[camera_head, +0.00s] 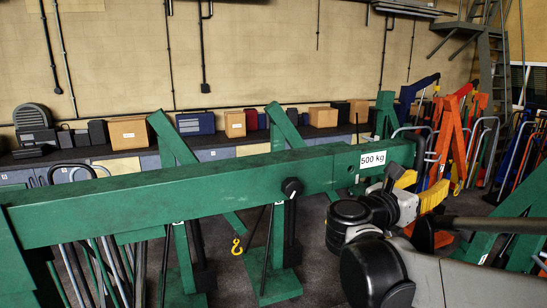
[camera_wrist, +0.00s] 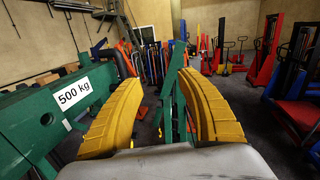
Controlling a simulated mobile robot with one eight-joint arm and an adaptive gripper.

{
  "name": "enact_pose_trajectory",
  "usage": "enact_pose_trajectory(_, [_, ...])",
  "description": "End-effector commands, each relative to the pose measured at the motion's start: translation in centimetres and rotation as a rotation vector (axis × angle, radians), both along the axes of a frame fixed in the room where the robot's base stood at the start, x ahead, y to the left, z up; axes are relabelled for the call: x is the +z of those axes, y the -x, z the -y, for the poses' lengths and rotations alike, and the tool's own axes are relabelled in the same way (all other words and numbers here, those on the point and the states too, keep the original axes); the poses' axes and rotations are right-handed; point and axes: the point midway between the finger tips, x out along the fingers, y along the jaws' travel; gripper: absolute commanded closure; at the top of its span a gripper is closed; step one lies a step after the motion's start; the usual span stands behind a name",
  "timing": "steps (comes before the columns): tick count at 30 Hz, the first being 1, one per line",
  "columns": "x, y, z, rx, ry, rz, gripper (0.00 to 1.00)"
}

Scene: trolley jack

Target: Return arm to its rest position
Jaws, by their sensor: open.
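My gripper (camera_head: 418,188) has yellow fingers and is in the right half of the head view, just below the right part of a green steel beam (camera_head: 150,202) labelled 500 kg. In the wrist view my gripper (camera_wrist: 160,108) is open, its two yellow fingers wide apart. I see nothing held between them; green bars stand beyond the gap. The beam (camera_wrist: 30,122) lies to the left of the left finger there, and I cannot tell whether they touch. My dark arm joints hide part of the area under the beam in the head view.
A shelf with cardboard boxes (camera_head: 128,132) runs along the back wall. A yellow hook (camera_head: 237,246) hangs below the beam. Orange lifting gear (camera_head: 450,130) stands at the right. Red pallet trucks (camera_wrist: 273,45) stand at the right in the wrist view, with open floor before them.

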Motion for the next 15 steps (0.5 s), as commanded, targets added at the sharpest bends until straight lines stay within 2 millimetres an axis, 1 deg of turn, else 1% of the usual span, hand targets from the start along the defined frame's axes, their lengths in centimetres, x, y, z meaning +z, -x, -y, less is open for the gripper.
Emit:
enact_pose_trajectory(1, [-0.9, -0.2, -0.3, 0.032, 0.043, -0.019, 0.55])
enact_pose_trajectory(8, [-1.2, -1.7, -2.8, 0.202, 0.298, -0.138, 0.55])
enact_pose_trajectory(11, [-1.9, -2.2, -4.6, 0.283, 0.442, -0.207, 0.55])
enact_pose_trajectory(14, [-3.7, -2.5, -7.0, 0.377, 0.629, -0.298, 0.55])
enact_pose_trajectory(15, [-4.8, -2.5, -8.2, 0.418, 0.722, -0.344, 0.55])
